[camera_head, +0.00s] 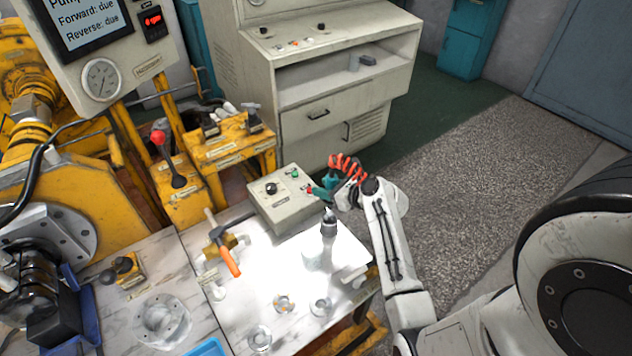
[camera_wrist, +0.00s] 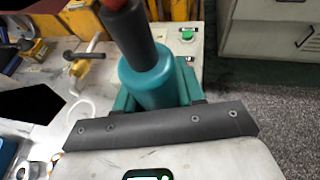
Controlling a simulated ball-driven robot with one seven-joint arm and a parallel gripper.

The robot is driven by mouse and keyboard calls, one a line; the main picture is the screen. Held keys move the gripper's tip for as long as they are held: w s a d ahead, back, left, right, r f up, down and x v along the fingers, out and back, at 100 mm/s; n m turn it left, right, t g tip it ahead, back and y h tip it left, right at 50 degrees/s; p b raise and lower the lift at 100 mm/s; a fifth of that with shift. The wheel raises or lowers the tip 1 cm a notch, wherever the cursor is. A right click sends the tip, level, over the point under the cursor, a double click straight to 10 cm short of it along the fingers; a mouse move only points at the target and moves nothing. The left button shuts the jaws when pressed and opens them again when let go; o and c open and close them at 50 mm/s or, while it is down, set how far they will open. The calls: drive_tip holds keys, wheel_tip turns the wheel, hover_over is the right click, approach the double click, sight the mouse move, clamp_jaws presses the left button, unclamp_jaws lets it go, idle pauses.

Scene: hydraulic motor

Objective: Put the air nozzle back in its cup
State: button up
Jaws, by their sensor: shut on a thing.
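My gripper (camera_head: 334,188) is shut on the air nozzle, held above the table beside the grey control box. The nozzle (camera_wrist: 148,78) shows in the wrist view as a teal body with a dark grey tapered part and a red patch at the top edge. In the head view only a small teal part (camera_head: 319,192) shows at the gripper. An upright pale cylinder with a grey top (camera_head: 329,248) stands on the brightly lit table below the gripper; I cannot tell whether it is the cup. The gripper's fingertips are largely hidden.
The control box (camera_head: 284,200) stands at the table's back edge. An orange-handled tool (camera_head: 228,260) and several small round parts lie on the white table (camera_head: 245,297). A red coil (camera_head: 346,167) is beside the gripper. Yellow machinery (camera_head: 230,145) is left; open floor is right.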

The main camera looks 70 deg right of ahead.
drive_tip(key=shift+f+b, duration=2.2)
drive_tip(key=shift+b, duration=0.5)
drive_tip(key=shift+r+p, duration=0.15)
drive_tip(key=shift+p, duration=0.45)
drive_tip(key=shift+f, duration=0.25)
drive_tip(key=shift+f, duration=0.25)
drive_tip(key=shift+f+b, duration=0.3)
drive_tip(key=shift+f, duration=1)
drive_tip(key=shift+f+b, duration=0.5)
drive_tip(key=shift+f, duration=0.5)
drive_tip(key=o, duration=1.2)
